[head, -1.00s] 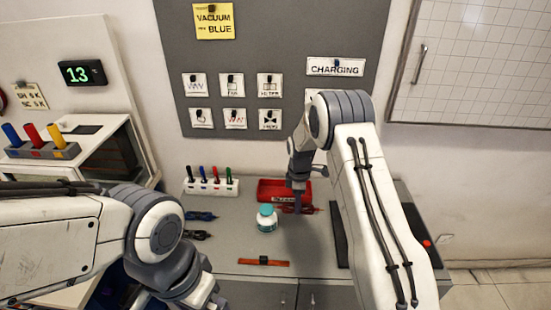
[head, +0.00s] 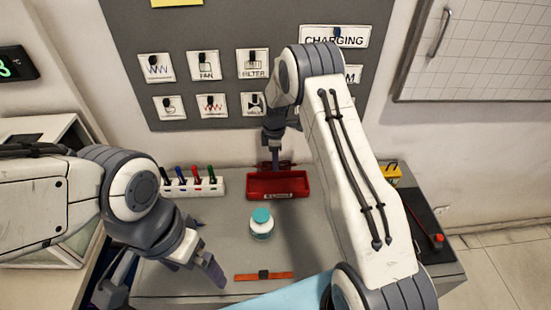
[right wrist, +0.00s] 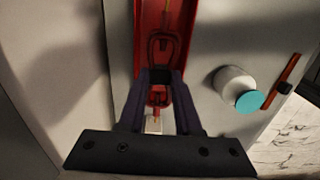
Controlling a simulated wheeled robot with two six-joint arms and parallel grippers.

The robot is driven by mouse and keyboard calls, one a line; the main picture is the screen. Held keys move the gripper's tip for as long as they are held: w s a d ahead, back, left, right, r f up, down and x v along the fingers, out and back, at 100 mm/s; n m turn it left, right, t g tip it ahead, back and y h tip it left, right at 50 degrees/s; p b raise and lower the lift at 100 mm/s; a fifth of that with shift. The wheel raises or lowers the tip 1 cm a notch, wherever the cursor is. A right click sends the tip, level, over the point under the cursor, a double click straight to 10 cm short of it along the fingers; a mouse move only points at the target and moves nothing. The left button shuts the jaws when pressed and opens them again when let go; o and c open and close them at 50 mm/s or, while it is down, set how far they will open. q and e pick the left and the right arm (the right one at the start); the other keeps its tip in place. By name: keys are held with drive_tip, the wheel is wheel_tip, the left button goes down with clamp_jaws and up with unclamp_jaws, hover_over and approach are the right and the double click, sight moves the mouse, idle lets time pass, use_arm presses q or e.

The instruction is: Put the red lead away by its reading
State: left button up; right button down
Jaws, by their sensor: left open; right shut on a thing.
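The red lead (right wrist: 160,97) is between the closed fingers of my right gripper (right wrist: 158,84) in the right wrist view, its loop reaching over the red tray. In the head view my right gripper (head: 275,168) is at the back of the red tray (head: 265,185), and a bit of the lead shows beside it. I cannot tell whether the lead touches the tray. The tray's front label is too small to read. My left gripper (head: 205,268) is open and empty over the bench's left front. A green-digit display (head: 15,63) is cut off at the left edge.
A teal-capped white bottle (head: 261,224) stands in front of the tray. A rack of several coloured pens (head: 192,186) is left of it. An orange strap (head: 263,276) lies near the front edge. A yellow item (head: 390,171) and dark mat are at right. Labelled cards hang on the grey board (head: 225,25).

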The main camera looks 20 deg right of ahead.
drive_tip(key=shift+s+f+b, duration=0.1)
drive_tip(key=shift+f+b, duration=2.85)
drive_tip(key=shift+f, duration=1.6)
drive_tip(key=c, duration=0.5)
unclamp_jaws()
drive_tip(key=shift+o, duration=0.2)
drive_tip(key=o, duration=0.4)
drive_tip(key=shift+r+p, duration=2.75)
drive_tip(key=shift+r, duration=1.25)
